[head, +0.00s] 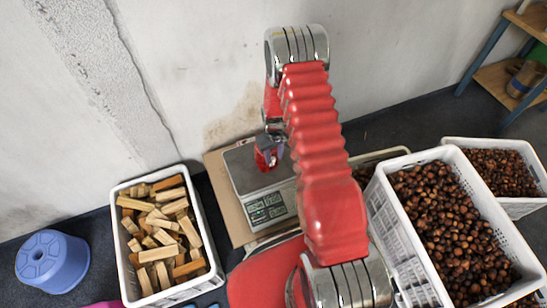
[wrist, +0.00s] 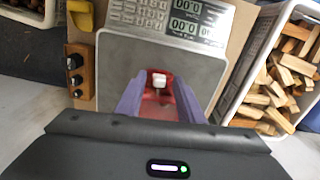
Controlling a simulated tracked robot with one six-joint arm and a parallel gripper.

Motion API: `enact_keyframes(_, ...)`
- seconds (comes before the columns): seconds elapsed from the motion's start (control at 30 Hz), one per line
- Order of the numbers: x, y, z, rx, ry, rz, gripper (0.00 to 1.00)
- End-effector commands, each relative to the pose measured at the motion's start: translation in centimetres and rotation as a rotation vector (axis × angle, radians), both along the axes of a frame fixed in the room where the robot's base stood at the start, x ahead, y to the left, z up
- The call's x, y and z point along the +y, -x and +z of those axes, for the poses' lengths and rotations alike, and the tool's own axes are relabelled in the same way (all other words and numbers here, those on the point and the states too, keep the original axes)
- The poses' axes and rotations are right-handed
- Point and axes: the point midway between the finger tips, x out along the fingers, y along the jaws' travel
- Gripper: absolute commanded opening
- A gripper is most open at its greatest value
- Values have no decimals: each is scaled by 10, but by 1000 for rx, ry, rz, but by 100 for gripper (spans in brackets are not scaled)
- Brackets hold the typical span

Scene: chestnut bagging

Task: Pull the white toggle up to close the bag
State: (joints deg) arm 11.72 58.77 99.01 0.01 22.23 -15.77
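A small red bag (head: 262,160) is on or just above the metal plate of the scale (head: 243,172); contact is unclear. In the wrist view the red bag (wrist: 158,102) shows between my fingers, with the white toggle (wrist: 159,80) at its top. My gripper (wrist: 160,84) has its two purple fingers apart, one on each side of the toggle, with gaps visible beside it. In the head view my gripper (head: 270,148) is over the bag and mostly hidden by my arm. The bag's lower part is hidden.
The scale stands on a cardboard sheet (head: 216,178). A crate of wood blocks (head: 117,215) is on the left, beside a blue stool (head: 50,262). Crates of chestnuts (head: 400,235) stand on the right. A wall is behind. An orange block with black knobs (wrist: 82,72) lies beside the scale.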

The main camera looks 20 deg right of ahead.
Motion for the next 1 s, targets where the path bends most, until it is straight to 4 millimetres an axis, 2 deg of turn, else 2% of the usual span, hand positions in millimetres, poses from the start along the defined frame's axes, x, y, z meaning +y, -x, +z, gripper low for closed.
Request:
enact_keyframes(0.13, 0, 0, -9, 0, 0, 0, 34)
enact_keyframes(0.43, 0, 0, -10, 0, 0, 0, 34)
enact_keyframes(0.93, 0, 0, -9, 0, 0, 0, 0)
enact_keyframes(1.0, 0, 0, -9, 0, 0, 0, 0)
